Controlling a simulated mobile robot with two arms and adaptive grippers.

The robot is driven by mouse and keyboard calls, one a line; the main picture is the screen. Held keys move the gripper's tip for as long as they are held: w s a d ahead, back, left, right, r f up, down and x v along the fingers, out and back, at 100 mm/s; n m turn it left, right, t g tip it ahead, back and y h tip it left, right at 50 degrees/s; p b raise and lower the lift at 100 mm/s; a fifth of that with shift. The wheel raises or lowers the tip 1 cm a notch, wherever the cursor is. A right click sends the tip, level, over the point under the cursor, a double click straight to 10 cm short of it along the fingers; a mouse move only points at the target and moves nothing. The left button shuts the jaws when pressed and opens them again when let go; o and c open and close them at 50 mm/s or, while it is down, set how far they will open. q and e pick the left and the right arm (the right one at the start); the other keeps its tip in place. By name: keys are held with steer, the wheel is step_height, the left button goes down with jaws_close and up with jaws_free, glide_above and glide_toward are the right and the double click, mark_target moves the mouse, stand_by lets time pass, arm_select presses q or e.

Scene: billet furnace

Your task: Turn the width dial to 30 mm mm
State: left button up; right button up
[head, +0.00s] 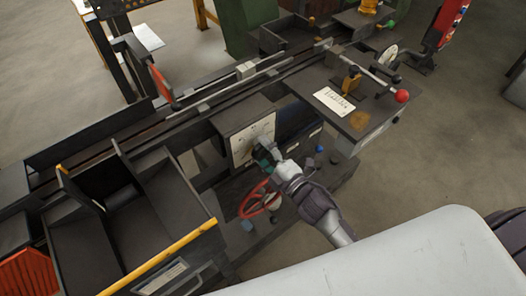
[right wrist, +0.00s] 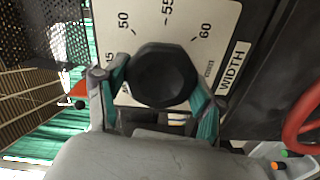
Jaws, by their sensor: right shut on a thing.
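The width dial's black many-sided knob (right wrist: 163,75) sits on a pale scale plate (right wrist: 205,18) in the right wrist view. The numbers 50, 55 and 60 and the word WIDTH show; other numbers are partly or wholly covered. I cannot make out a pointer, so the setting cannot be read. My right gripper (right wrist: 165,84) is shut on the knob, with one green-padded finger on each side. In the head view the right gripper (head: 266,156) is at the lower part of the scale plate (head: 252,138), hiding the knob. My left gripper is not in view.
A red handwheel (head: 259,200) is just below the dial, close to my right gripper. A lever with a red ball (head: 401,96) stands on the machine top at right. A bin with a yellow edge (head: 160,258) is at left. Open floor lies to the right.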

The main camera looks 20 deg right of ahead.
steer(key=shift+f+n, duration=0.1)
steer(key=shift+n, duration=0.9)
steer(key=o, duration=1.1)
steer(key=shift+o, duration=0.2)
steer(key=v, duration=1.2)
